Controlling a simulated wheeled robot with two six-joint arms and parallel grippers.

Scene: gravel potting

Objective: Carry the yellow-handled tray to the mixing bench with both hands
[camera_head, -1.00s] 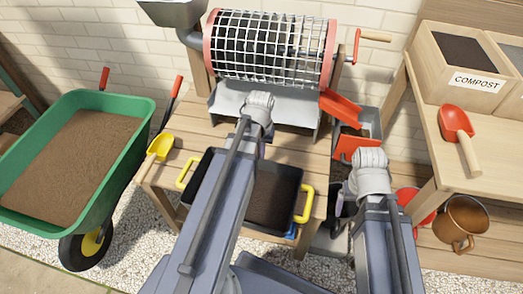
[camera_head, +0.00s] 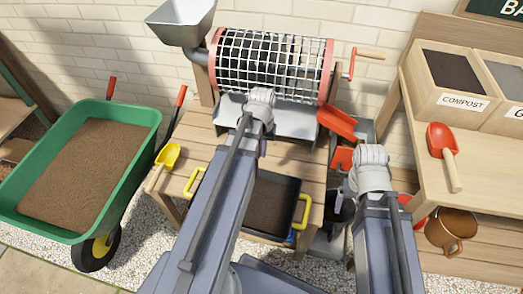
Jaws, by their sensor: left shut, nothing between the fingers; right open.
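The black tray (camera_head: 289,181) holds dark soil and sits on the wooden bench below the mesh drum. Its left yellow handle (camera_head: 193,183) and right yellow handle (camera_head: 303,211) are both free. My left arm covers the tray's middle. My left gripper (camera_head: 262,148) is shut and empty, above the bench behind the tray, mostly hidden by its own wrist. My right gripper (camera_head: 339,197) is open and empty, to the right of the tray's right handle and apart from it, partly hidden by its wrist. I cannot tell which surface is the mixing bench.
A green wheelbarrow (camera_head: 137,143) of soil stands left. A yellow scoop (camera_head: 168,156) lies at the bench's left end. The mesh drum (camera_head: 275,65) stands behind the tray. At right, a wooden bench (camera_head: 492,185) bears a compost box (camera_head: 460,103) and a red scoop (camera_head: 441,140).

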